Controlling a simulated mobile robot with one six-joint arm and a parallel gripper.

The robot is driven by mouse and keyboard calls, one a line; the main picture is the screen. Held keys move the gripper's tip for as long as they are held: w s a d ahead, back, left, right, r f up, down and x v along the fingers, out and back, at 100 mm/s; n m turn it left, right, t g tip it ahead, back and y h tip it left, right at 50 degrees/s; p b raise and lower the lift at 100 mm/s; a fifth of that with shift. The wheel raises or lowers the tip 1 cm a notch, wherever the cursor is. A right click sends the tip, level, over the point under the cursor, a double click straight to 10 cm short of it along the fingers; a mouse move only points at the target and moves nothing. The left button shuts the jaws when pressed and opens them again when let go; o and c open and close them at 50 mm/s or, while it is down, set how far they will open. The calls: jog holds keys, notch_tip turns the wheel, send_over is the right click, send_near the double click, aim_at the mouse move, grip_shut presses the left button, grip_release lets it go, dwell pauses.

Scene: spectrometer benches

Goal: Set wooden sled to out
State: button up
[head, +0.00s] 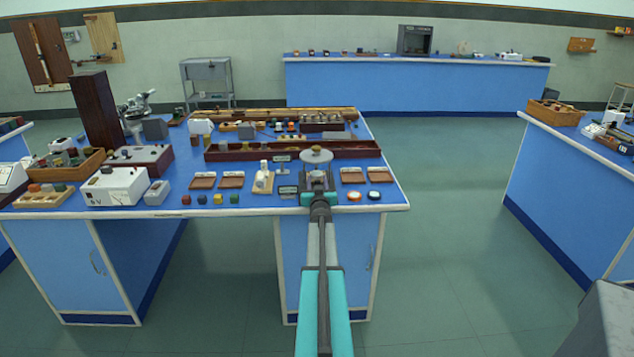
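My gripper (318,186) is over the front edge of the near blue bench, toward its right end. Its fingers are small and dark, and I cannot tell whether they are open or shut. A pale round disc on a small stand (316,156) shows just beyond it. A small wooden base with white parts on it (263,183) stands left of my gripper, apart from it. It may be the wooden sled, but I cannot tell for sure.
A long dark red tray (225,155) lies behind the gripper. The floor right of the bench is clear.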

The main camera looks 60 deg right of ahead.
jog(key=shift+w, duration=0.1)
grip_shut()
dwell(0.3)
jog(key=shift+b+v, duration=0.95)
jog(key=shift+v, duration=4.35)
jog(key=shift+f, duration=0.1)
grip_release()
